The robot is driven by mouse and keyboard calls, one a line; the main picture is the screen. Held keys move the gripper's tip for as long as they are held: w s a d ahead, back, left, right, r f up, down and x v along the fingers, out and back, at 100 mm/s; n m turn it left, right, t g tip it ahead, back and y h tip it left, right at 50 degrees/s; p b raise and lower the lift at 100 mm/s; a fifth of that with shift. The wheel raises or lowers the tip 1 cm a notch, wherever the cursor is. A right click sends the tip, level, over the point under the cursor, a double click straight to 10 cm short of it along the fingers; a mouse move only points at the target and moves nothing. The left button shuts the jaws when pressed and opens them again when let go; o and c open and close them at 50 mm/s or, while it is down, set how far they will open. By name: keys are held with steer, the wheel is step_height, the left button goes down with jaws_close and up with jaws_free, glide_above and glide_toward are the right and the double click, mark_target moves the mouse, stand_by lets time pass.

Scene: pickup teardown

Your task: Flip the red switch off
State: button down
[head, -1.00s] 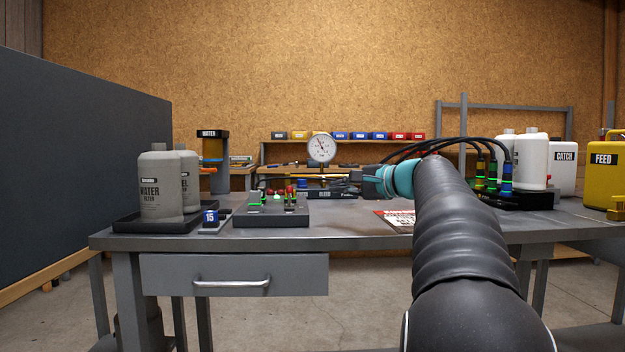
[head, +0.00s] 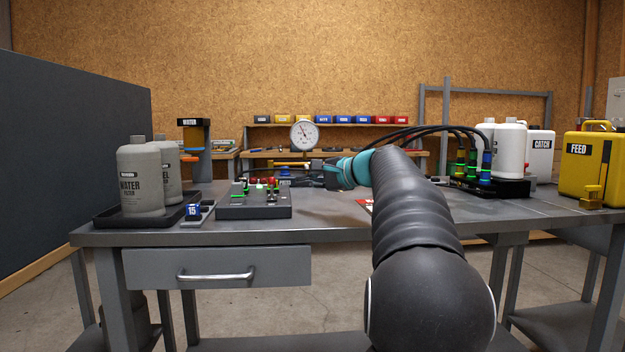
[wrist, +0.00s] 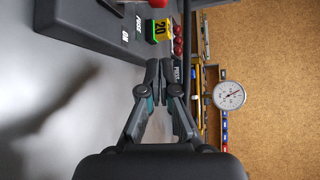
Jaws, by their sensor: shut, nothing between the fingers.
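The dark grey switch box (head: 254,212) stands on the workbench, left of my gripper, with small levers, green lights and red parts on top. I cannot tell which of these is the red switch. In the wrist view a corner of the box (wrist: 90,45) shows at the upper left, turned sideways, with small white labels. Red round parts (wrist: 178,42) and a yellow-green tag marked 20 (wrist: 160,28) lie just beyond my fingertips. My gripper (wrist: 162,68) is shut and empty, beside the box and apart from it. It also shows in the head view (head: 318,174).
A pressure gauge (head: 304,136) stands behind the box. Grey water bottles (head: 140,180) stand in a black tray at the left. Black hoses with coloured connectors (head: 472,165), white jugs and a yellow FEED can (head: 590,163) are at the right. The bench front is clear.

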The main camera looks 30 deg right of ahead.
mark_target(289, 194)
steer(key=x, duration=0.6)
steer(key=shift+s+a+r, duration=0.2)
steer(key=shift+s+a, duration=0.2)
steer(key=shift+s, duration=0.05)
steer(key=shift+s+a+r, duration=0.25)
steer(key=shift+s+a, duration=0.1)
steer(key=shift+s, duration=0.1)
steer(key=shift+s+a+r, duration=0.2)
steer(key=shift+s+a, duration=0.25)
steer(key=shift+a, duration=0.25)
steer(key=shift+f+b, duration=0.1)
steer(key=shift+b, duration=0.4)
